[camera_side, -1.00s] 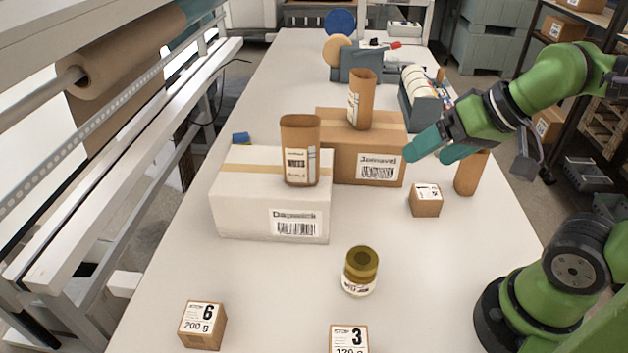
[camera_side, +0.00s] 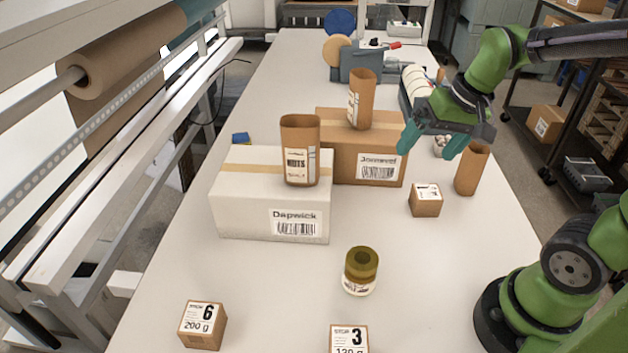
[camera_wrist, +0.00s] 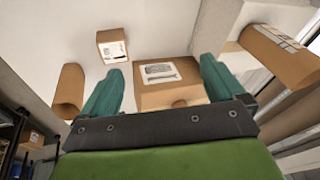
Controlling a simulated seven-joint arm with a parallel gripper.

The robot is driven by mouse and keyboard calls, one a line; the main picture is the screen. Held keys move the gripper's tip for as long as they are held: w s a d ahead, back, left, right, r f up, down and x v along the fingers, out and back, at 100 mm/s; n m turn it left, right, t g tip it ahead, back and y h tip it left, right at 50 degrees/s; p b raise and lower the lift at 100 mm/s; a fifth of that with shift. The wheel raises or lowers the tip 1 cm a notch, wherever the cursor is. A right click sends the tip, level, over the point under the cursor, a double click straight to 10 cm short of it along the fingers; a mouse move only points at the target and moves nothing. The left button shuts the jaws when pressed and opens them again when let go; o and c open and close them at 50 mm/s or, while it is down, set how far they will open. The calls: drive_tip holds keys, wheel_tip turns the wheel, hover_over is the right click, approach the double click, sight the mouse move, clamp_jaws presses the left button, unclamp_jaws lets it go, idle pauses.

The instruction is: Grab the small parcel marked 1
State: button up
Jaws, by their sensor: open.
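The small parcel marked 1 (camera_side: 425,201) is a brown cardboard cube with a white label on top. It stands on the white table, just right of the brown Jonnevel box. In the wrist view the parcel (camera_wrist: 112,47) lies at upper left, beyond the left finger. My gripper (camera_side: 430,147) has teal fingers, spread apart and empty. It hangs above and behind the parcel in the side view, near the Jonnevel box's right edge. In the wrist view my gripper (camera_wrist: 160,82) has the Jonnevel box between its fingers, farther off. Nothing touches the parcel.
The brown Jonnevel box (camera_side: 394,135) and white Dapwick box (camera_side: 250,210) each carry a paper tube. Another brown tube (camera_side: 470,172) stands close right of the parcel. A jar (camera_side: 360,272) and parcels 6 (camera_side: 203,326) and 3 (camera_side: 349,340) are nearer. Table around the parcel's front is clear.

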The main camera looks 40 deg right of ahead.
sight(428, 192)
drive_tip(key=w+d+f+m+g+h, duration=0.1)
drive_tip(key=w+d+f+m+g, duration=0.2)
drive_tip(key=d, duration=0.6)
drive_tip(key=shift+n+g, duration=0.4)
drive_tip(key=f, duration=1.7)
drive_tip(key=shift+s, duration=0.35)
drive_tip(key=c, duration=1)
